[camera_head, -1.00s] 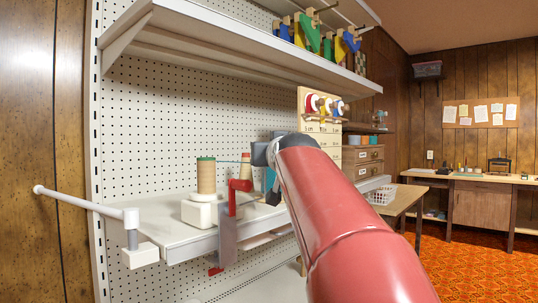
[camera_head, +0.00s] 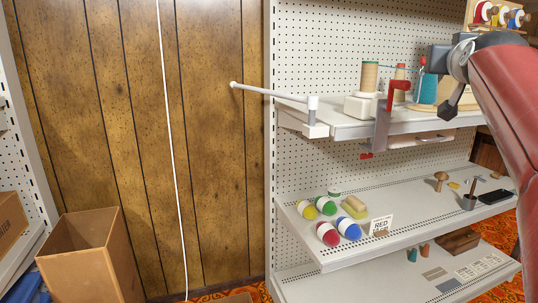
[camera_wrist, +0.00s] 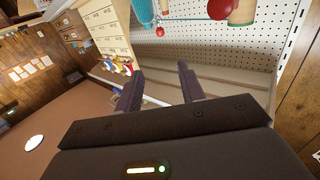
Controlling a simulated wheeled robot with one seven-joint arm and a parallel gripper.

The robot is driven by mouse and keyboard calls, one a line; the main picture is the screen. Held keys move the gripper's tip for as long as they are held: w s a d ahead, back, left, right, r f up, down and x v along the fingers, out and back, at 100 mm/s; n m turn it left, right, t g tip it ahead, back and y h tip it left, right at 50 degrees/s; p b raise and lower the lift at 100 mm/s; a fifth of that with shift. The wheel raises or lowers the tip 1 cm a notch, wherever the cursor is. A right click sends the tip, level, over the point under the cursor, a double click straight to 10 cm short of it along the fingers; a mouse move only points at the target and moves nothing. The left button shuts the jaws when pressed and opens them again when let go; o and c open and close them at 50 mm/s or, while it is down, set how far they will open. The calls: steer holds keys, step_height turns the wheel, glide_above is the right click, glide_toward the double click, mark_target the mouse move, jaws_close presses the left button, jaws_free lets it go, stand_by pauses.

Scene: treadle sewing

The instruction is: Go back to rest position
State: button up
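My gripper (camera_wrist: 158,88) shows in the wrist view with its two dark fingers spread apart and nothing between them. In the head view my gripper (camera_head: 454,102) is at the right, partly hidden behind my red arm, in front of the upper shelf. The red clamp-like part (camera_head: 398,90) on that shelf's front edge stands to its left. Spools stand behind it, one with tan thread (camera_head: 369,76). A teal cone (camera_head: 429,90) is just beside my gripper in the picture; I cannot tell the gap.
A white rod (camera_head: 268,91) sticks out from the upper shelf's left end. The lower shelf (camera_head: 300,225) holds colored balls, a card reading RED (camera_head: 379,225) and small tools. A cardboard box (camera_head: 85,260) stands at lower left.

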steer(key=s+a+f+n+g+y, duration=0.1)
steer(key=s+a+f+g, duration=0.2)
steer(key=f, duration=0.4)
steer(key=s+a+f+y, duration=0.2)
steer(key=s+a+f, duration=0.1)
steer(key=a+f, duration=0.25)
steer(key=s+a+f+n+g+y, duration=0.1)
steer(key=s+a+f+g, duration=0.1)
steer(key=s+a+f, duration=0.35)
steer(key=s+a+f+n+g+y, duration=0.1)
steer(key=s+a+f+g, duration=0.2)
steer(key=s+f, duration=0.5)
steer(key=s+a+f+g, duration=0.2)
steer(key=s+f, duration=0.6)
steer(key=f, duration=0.8)
steer(key=shift+a+f+n+g+y, duration=0.15)
steer(key=shift+a+n+g+y, duration=0.25)
steer(key=shift+g, duration=0.3)
